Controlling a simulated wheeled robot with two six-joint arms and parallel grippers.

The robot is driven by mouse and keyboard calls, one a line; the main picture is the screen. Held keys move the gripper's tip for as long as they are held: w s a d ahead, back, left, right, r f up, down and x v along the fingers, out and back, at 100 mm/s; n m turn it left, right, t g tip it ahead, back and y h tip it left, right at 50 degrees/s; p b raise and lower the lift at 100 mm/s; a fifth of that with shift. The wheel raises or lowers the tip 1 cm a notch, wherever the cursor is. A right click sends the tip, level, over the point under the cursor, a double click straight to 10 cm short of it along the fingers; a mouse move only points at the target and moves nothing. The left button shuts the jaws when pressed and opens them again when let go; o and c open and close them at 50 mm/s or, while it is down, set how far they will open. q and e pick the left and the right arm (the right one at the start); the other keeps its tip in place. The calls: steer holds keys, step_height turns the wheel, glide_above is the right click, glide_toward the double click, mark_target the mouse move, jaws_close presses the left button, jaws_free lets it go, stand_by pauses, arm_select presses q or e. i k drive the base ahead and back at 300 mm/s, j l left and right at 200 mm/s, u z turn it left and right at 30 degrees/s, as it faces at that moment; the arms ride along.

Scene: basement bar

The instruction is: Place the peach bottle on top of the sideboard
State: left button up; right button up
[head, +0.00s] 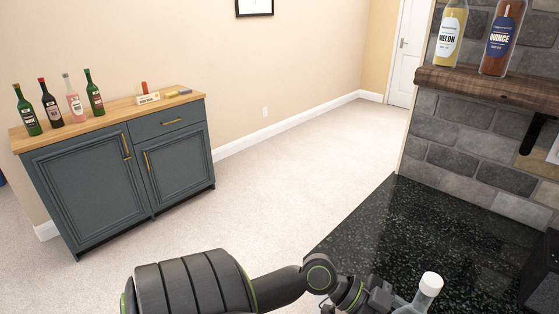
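The sideboard (85,185) is blue-grey with a wooden top (115,115) and stands against the wall at the left. A clear bottle with a white cap (431,284) is at the bottom edge, by the dark speckled counter; its label is out of frame, so I cannot tell whether it is the peach one. My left gripper (382,298) is just left of this bottle, partly cut off; its fingers are not clear, and I cannot tell if it grips the bottle. A pink bottle (73,101) stands on the sideboard, label unreadable. My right gripper is not in view.
Melon (450,35) and quince (499,40) bottles stand on a wooden ledge (490,85). Open carpet (270,180) separates counter (420,235) and sideboard.

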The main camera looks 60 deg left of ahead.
mark_target(125, 107)
steer(key=j+u, duration=0.2)
steer(key=u, duration=0.2)
steer(key=j+u, duration=0.25)
steer(key=u, duration=0.15)
steer(key=j+u, duration=0.2)
steer(key=u, duration=0.2)
steer(key=i+j+u, duration=0.4)
steer(key=j, duration=0.2)
steer(key=i+j+u, duration=0.25)
steer(key=j+u, duration=0.15)
steer(key=j, duration=0.15)
steer(key=i+j+u, duration=0.4)
steer(key=i+j, duration=0.1)
steer(key=i, duration=0.75)
steer(key=i+j+z, duration=0.1)
steer(key=i, duration=0.7)
steer(key=i+l+u, duration=0.15)
steer(key=i+u, duration=0.3)
steer(key=i+l+u, duration=0.9)
